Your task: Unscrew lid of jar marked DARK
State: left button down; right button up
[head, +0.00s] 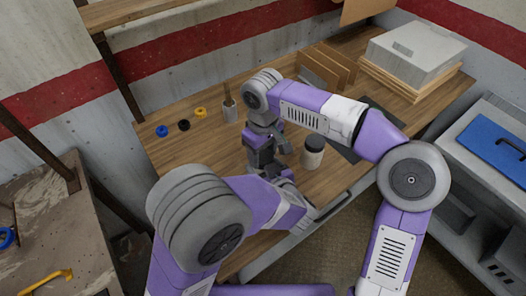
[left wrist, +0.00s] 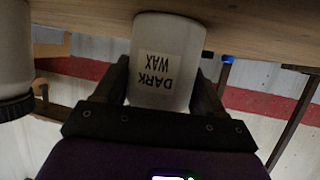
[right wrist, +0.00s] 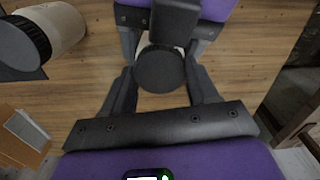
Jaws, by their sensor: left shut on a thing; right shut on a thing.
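The jar marked DARK WAX (left wrist: 168,55) is a pale jar with a printed label. My left gripper (left wrist: 162,78) is shut on its body, with one finger on each side. Its dark round lid (right wrist: 160,70) shows from above in the right wrist view, between the fingers of my right gripper (right wrist: 160,92), which is shut on it. In the head view my right gripper (head: 265,138) hangs down above my left gripper (head: 268,165), and the arms hide the jar. Whether the lid has turned cannot be told.
A second pale jar with a dark lid (head: 313,152) stands close by, right of the grippers. A cup with a brush (head: 230,112) and small blue, black and yellow rings (head: 183,125) lie to the left. Boards in a rack (head: 326,68) stand behind.

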jog(key=n, duration=0.3)
jog(key=o, duration=1.2)
jog(key=shift+c, duration=0.2)
jog(key=shift+r, duration=0.1)
